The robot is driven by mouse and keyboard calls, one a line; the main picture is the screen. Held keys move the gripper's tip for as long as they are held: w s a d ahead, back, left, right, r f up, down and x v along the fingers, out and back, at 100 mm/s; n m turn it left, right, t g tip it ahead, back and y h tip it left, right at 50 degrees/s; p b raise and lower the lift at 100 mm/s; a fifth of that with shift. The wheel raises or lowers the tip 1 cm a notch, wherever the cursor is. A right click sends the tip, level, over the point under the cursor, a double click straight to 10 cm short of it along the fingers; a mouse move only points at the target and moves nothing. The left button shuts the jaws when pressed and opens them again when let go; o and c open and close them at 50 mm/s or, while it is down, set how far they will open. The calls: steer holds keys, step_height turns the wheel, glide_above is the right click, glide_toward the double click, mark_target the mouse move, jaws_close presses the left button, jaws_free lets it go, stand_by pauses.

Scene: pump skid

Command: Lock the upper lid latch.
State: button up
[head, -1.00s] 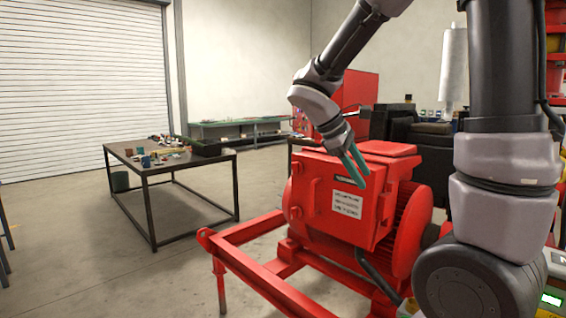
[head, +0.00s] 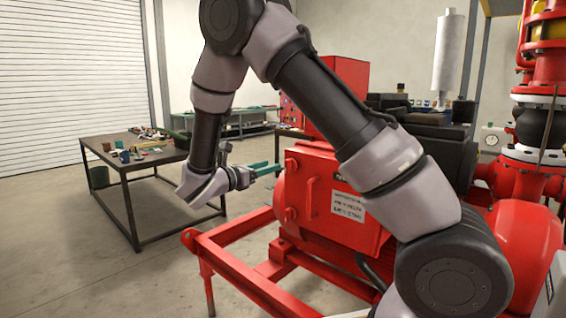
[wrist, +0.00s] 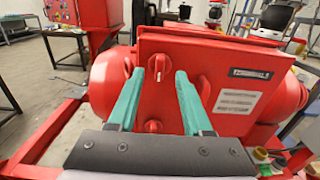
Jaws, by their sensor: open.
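The red box lid (head: 335,200) faces me on the pump skid. The upper lid latch (head: 291,165) is a red knob near the lid's left edge. In the wrist view the upper latch (wrist: 158,67) shows a pale mark, and its grip looks upright. A lower latch (head: 290,214) sits below it; in the wrist view the lower latch (wrist: 153,126) shows low between the fingers. My gripper (head: 280,168) has teal fingers, open and empty, pointing at the upper latch. In the wrist view my gripper (wrist: 160,72) has its fingertips either side of that latch; contact cannot be told.
A red lid handle (head: 312,193) stands out just right of the latches. The red skid frame (head: 235,268) reaches forward below. A dark table (head: 130,168) with small items stands at left. Open floor lies between table and skid.

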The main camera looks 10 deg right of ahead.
mark_target(286, 161)
steer(key=x, duration=0.7)
steer(key=shift+w+d, duration=0.15)
steer(key=shift+d, duration=0.1)
jaws_close()
